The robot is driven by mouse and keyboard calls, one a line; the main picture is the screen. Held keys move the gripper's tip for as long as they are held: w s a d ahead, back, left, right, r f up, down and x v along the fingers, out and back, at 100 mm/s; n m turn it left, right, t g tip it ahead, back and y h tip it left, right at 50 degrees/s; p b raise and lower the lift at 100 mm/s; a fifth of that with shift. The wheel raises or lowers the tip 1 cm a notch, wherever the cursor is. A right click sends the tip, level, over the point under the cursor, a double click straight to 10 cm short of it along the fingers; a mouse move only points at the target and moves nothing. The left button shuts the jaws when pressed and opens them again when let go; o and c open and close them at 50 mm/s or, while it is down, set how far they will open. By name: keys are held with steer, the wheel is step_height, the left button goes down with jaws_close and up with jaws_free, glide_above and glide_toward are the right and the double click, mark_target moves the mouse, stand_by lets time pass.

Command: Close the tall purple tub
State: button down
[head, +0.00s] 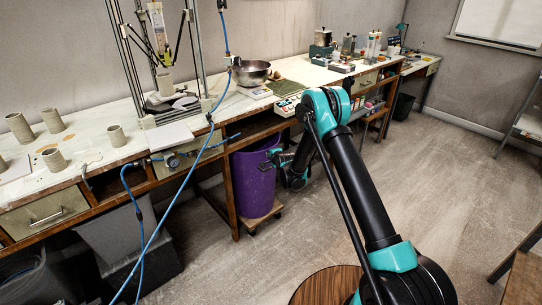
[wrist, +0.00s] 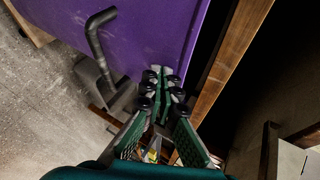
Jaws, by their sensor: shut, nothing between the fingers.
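The tall purple tub (head: 253,187) stands under the workbench on a low wooden base (head: 262,217). In the head view my gripper (head: 269,161) is beside the tub's upper right part.
The long workbench (head: 100,150) runs above the tub, with clay cylinders, a metal bowl (head: 250,72) and jars on it. A blue hose (head: 165,215) hangs at the left. Grey bins stand under the left bench. A round wooden top (head: 325,285) is in front. Open floor lies to the right.

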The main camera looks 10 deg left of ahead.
steer(key=w+a, duration=0.5)
steer(key=a, duration=0.2)
steer(key=shift+w+a, duration=0.2)
steer(key=shift+w, duration=0.2)
steer(key=shift+r, duration=0.1)
